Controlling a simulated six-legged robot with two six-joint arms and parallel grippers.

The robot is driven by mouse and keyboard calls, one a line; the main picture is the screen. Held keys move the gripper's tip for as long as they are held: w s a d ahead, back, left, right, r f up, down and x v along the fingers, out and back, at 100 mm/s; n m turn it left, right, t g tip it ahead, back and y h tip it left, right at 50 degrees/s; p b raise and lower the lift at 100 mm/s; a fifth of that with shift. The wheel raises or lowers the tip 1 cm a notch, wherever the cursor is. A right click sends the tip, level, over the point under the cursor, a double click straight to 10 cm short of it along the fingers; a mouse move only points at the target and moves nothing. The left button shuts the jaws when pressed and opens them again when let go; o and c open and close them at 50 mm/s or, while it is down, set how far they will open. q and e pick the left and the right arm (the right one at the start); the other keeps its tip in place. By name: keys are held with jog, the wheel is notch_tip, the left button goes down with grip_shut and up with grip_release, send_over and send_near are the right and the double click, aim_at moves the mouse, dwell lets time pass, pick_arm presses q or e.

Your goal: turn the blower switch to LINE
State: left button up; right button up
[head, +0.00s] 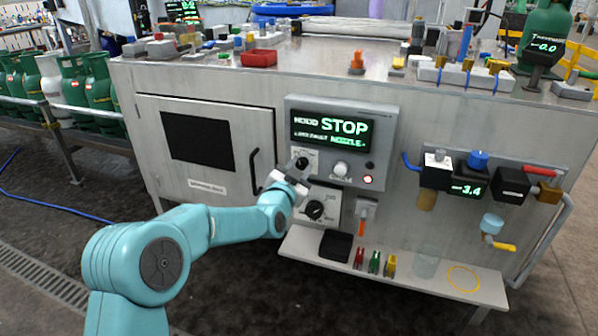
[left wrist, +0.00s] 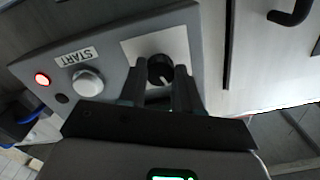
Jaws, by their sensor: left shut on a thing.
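A black rotary knob (left wrist: 160,68) on a white plate sits between the two fingers of my left gripper (left wrist: 159,92) in the left wrist view. In the head view this upper knob (head: 302,163) is on the grey control panel (head: 345,108), below the display reading STOP. My left gripper (head: 299,172) reaches it from the lower left and is shut on it. The gripper hides part of the knob's plate and its lettering, so I cannot read the setting. A second black knob (head: 315,209) is on a white plate just below. My right gripper is not in view.
A white button (head: 341,169) and a lit red lamp (head: 368,179) are right of the knob. A door handle (head: 254,170) sticks out to its left. A shelf (head: 300,243) with a black block (head: 335,245) and small coloured clips is below.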

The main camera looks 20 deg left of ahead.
pick_arm(q)
jog(key=shift+m, duration=1.9)
jog(key=o, duration=1.1)
jog(key=shift+c, duration=0.2)
jog(key=s+p, duration=0.1)
jog(key=s, duration=1.5)
jog(key=shift+s+a, duration=0.15)
jog(key=shift+a, duration=0.15)
